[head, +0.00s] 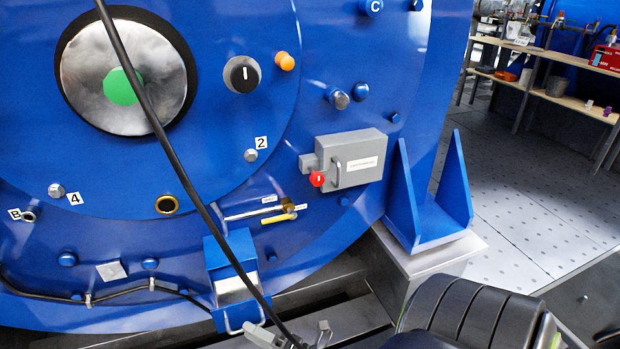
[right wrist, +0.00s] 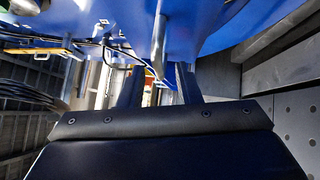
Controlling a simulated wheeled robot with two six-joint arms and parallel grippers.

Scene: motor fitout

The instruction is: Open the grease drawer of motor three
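Motor three is a large blue round housing (head: 330,235). Low on its front is a blue box (head: 229,250) with a pale metal face, which looks like the grease drawer. A pale bar handle (head: 232,329) shows at its lower edge. I cannot tell whether the drawer stands out at all. My right gripper (head: 294,334) is at the bottom of the head view, just right of the handle, with two grey fingertips apart. In the right wrist view its dark fingers (right wrist: 158,86) are spread, with nothing clearly held between them. My left gripper is not in view.
A black cable (head: 180,170) hangs across the view in front of the box. A grey switch box (head: 358,150) with a red knob (head: 317,179) and a yellow-handled valve (head: 279,218) sit above. A blue bracket (head: 440,215) stands right. Open floor (head: 540,210) lies beyond it.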

